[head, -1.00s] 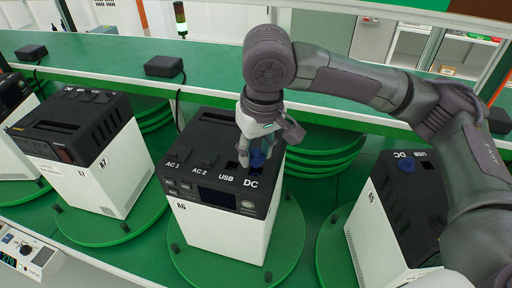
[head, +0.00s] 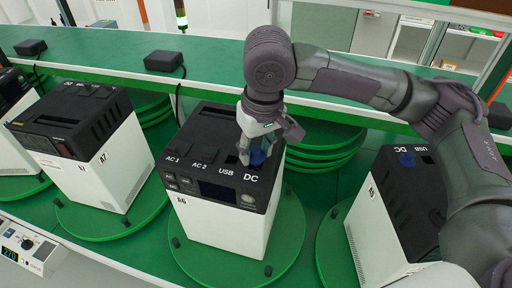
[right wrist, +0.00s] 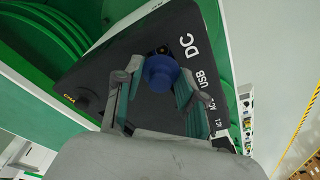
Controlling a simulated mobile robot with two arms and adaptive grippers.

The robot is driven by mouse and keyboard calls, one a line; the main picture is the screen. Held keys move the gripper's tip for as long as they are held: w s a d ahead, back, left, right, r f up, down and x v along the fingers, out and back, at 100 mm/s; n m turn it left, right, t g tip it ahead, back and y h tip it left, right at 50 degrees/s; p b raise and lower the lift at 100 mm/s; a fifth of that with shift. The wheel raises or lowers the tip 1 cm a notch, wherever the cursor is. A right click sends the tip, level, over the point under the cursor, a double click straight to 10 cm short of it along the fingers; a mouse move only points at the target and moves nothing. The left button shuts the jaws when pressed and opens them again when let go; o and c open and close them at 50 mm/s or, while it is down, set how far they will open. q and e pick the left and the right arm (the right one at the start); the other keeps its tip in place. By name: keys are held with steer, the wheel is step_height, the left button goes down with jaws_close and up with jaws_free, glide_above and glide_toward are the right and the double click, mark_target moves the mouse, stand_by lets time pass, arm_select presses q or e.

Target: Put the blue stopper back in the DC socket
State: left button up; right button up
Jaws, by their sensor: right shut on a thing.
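My right gripper (head: 258,152) is shut on the blue stopper (head: 257,158), over the black top of the white unit marked A6 (head: 225,215). The stopper is at the corner behind the DC label (head: 250,177). In the right wrist view the stopper (right wrist: 161,73) sits between the two fingers of the gripper (right wrist: 152,88). Part of the DC socket (right wrist: 162,50) shows as a dark opening just past the stopper, near the DC label. The stopper's lower end is hidden, so I cannot tell whether it touches the socket. My left gripper is not in view.
The unit stands on a green turntable (head: 285,250). Unit A7 (head: 105,180) stands to its left. Unit A5 (head: 370,225), with a blue stopper (head: 407,160) on its top, stands to the right, partly behind my arm. A green shelf (head: 215,52) runs behind.

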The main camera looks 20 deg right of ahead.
steer(key=shift+f, duration=1.1)
steer(key=o, duration=0.9)
steer(key=shift+o, duration=0.2)
